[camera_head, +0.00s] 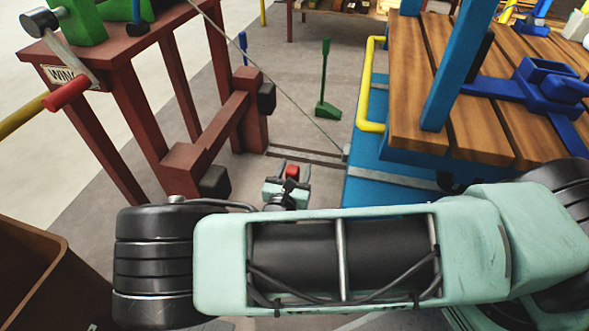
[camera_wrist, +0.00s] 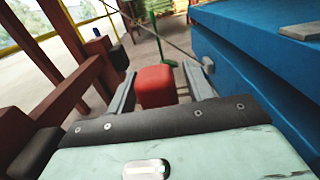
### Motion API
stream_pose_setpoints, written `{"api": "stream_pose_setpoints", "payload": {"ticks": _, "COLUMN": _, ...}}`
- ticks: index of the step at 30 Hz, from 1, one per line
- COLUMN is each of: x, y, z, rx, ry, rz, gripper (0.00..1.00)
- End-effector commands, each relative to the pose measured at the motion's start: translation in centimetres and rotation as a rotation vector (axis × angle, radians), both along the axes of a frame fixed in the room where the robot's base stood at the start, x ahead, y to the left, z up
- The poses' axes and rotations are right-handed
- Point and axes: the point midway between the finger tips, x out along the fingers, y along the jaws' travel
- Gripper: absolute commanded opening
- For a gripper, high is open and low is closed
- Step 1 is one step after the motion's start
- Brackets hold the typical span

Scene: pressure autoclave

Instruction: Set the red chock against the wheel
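My gripper (camera_head: 292,172) points forward beyond my arm, between the dark red frame and the blue cart. The red chock (camera_wrist: 156,86) is a small block between the two grey fingers in the wrist view, close to the palm. It also shows as a small red patch between the fingers in the head view. The gripper (camera_wrist: 160,84) looks shut on it, though a narrow gap seems to show on its right side. The palm edge hides the chock's lower part. I cannot make out the wheel clearly in either view.
The blue cart (camera_head: 385,185) with a wooden deck (camera_head: 465,95) and yellow handle (camera_head: 372,85) stands close on the right. A dark red winch frame (camera_head: 140,130) stands on the left. A cable (camera_head: 275,90) crosses between them. A green upright piece (camera_head: 324,85) stands ahead.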

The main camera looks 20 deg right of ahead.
Motion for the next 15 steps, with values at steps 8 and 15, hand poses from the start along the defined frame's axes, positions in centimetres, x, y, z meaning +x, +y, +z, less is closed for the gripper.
{"api": "stream_pose_setpoints", "payload": {"ticks": 8, "x": 0.0, "y": 0.0, "z": 0.1, "rx": 0.000, "ry": 0.000, "rz": 0.000, "gripper": 0.53}}
{"api": "stream_pose_setpoints", "payload": {"ticks": 15, "x": -1.8, "y": 1.4, "z": 0.5, "rx": 0.002, "ry": 0.001, "rz": 0.004, "gripper": 0.53}}
